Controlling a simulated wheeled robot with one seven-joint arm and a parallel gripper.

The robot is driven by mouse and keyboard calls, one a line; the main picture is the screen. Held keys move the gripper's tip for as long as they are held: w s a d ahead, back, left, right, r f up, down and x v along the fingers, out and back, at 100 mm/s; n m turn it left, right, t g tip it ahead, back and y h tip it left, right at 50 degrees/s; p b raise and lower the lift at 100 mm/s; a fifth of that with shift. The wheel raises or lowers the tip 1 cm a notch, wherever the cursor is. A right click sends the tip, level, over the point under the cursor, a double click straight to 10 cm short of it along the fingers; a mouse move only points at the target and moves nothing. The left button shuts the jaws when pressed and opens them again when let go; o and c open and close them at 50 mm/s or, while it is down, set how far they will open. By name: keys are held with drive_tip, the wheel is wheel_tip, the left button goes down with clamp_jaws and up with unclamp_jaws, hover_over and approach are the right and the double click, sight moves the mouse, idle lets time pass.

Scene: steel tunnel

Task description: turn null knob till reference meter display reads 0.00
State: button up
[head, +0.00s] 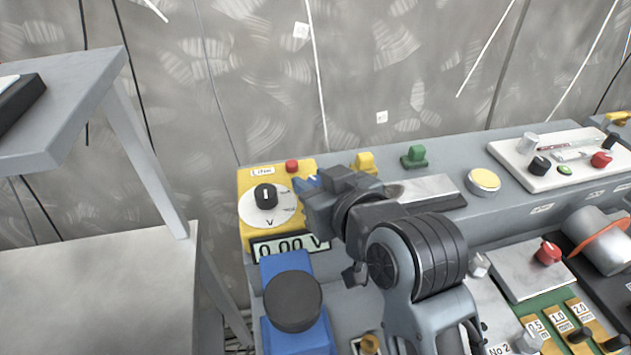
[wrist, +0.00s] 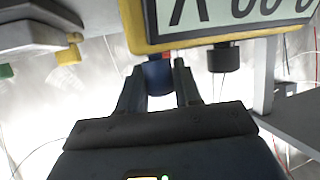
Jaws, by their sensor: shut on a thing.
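The yellow meter (head: 248,188) stands at the left end of the grey bench. Its display (head: 290,247) appears to read 0.00 V. The display (wrist: 235,14) also shows upside down and cut off in the wrist view. A blue knob (wrist: 158,78) sits between the fingers of my gripper (wrist: 160,88), which is shut on it. In the head view, my gripper (head: 308,186) is at the meter's right side and hides most of that knob. A black knob (head: 266,196) on a white dial marked V is to the left, apart from my gripper.
A red button (head: 292,166) is on the meter's top edge. A blue block with a black round top (head: 292,300) stands in front. Yellow (head: 366,162) and green (head: 414,156) pieces are behind my arm. A grey shelf (head: 75,100) stands at left.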

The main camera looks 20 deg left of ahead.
drive_tip(key=o, duration=1)
drive_tip(key=shift+c, duration=0.2)
drive_tip(key=shift+d, duration=0.1)
drive_tip(key=v, duration=0.7)
drive_tip(key=shift+s+d+b, duration=0.2)
drive_tip(key=shift+s+b, duration=0.05)
drive_tip(key=shift+b, duration=0.1)
drive_tip(key=shift+r, duration=0.15)
